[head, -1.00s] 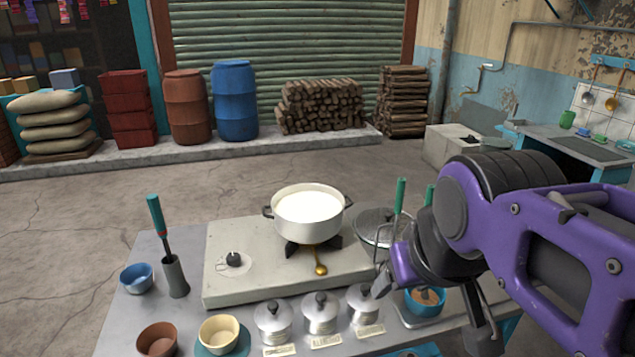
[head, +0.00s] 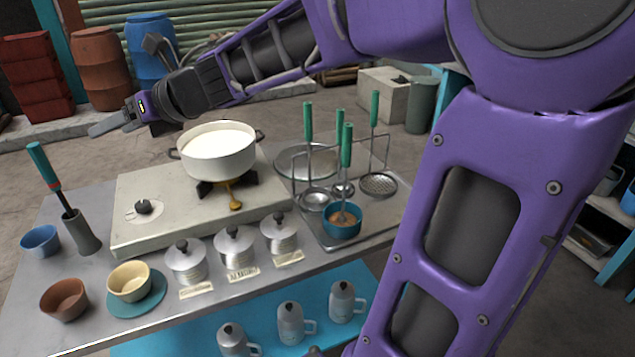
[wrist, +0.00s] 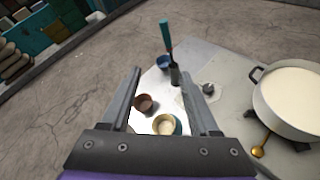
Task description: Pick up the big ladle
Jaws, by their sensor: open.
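Several green-handled utensils stand at a wire rack on the right of the table in the head view. The one with the larger round metal bowl, apparently the big ladle (head: 314,199), hangs at the rack's left, with its handle upright. A smaller ladle (head: 342,189) and a flat perforated skimmer (head: 379,185) are to its right. My gripper (wrist: 165,74) is open and empty. It is up at the left of the head view, beyond the stove's left side and well away from the ladles. The ladles are not in the wrist view.
A white pot (head: 218,152) of milk stands on the stove (head: 140,187). A teal cup (head: 341,228) holds another green-handled utensil. Lidded canisters (head: 235,247) and bowls (head: 64,299) line the front. A grey holder (head: 82,236) with a tall tool stands left.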

